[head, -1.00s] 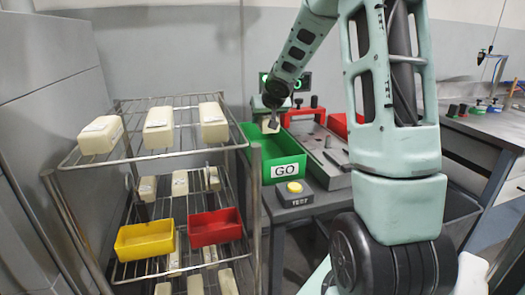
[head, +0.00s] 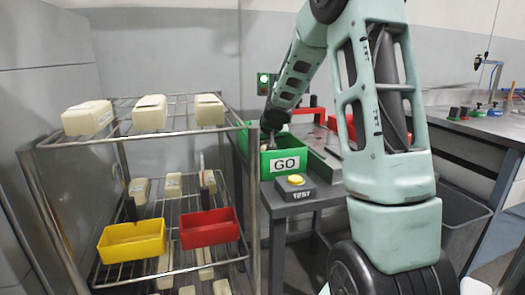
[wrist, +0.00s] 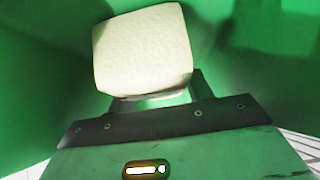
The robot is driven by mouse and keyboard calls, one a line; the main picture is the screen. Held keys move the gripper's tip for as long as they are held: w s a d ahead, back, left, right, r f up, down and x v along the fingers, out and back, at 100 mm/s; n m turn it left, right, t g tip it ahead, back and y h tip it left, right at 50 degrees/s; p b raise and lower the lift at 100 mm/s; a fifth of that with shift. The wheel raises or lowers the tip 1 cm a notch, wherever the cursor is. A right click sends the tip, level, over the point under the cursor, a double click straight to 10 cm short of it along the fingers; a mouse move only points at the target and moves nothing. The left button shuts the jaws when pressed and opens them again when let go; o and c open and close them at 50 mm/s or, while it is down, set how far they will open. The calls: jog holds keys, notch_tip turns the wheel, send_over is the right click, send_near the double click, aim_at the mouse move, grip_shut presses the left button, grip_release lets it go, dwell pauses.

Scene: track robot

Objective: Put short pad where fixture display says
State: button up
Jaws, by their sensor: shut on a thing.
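A cream pad (wrist: 143,50) is held between the fingers of my gripper (wrist: 150,100) in the wrist view, with green walls around it. In the head view my gripper (head: 271,146) reaches down into the green GO bin (head: 297,162), and the pad is hidden there by the bin's front wall. Whether the pad touches the bin floor cannot be told. The fixture display (head: 263,84) shows a green light at its left; my arm covers the rest.
A wire rack (head: 135,140) at left bears several cream pads, a yellow bin (head: 131,243) and a red bin (head: 208,229). A TEST box with a yellow button (head: 295,181) stands before the GO bin. A red-handled fixture (head: 308,115) lies behind.

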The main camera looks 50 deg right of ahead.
jog(key=shift+f, duration=0.1)
jog(key=shift+f, duration=0.1)
jog(key=o, duration=1)
jog(key=shift+r, duration=0.25)
jog(key=shift+p+v, duration=3.35)
jog(key=shift+v, duration=2.55)
jog(key=shift+s, duration=0.1)
